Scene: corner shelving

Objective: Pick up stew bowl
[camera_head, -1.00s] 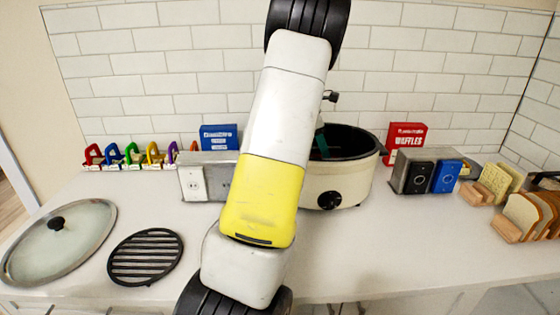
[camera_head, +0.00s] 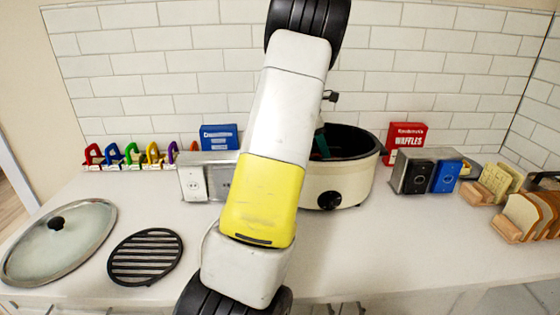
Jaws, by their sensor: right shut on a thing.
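A cream slow cooker (camera_head: 355,182) with a dark inner pot and a front knob stands at the middle of the counter, partly behind my right arm. No separate stew bowl can be made out; the pot's inside is mostly hidden. My right gripper (camera_head: 321,142) is largely hidden behind my own arm, at the left part of the pot opening. Only a teal part shows there. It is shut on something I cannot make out. My left gripper is not in view.
A glass lid (camera_head: 75,245) and a black round grate (camera_head: 145,257) lie at left. A toaster (camera_head: 195,182) stands left of the cooker, another toaster (camera_head: 410,170) right of it. Bread slices (camera_head: 530,215) stand at far right. The front counter right of my arm is clear.

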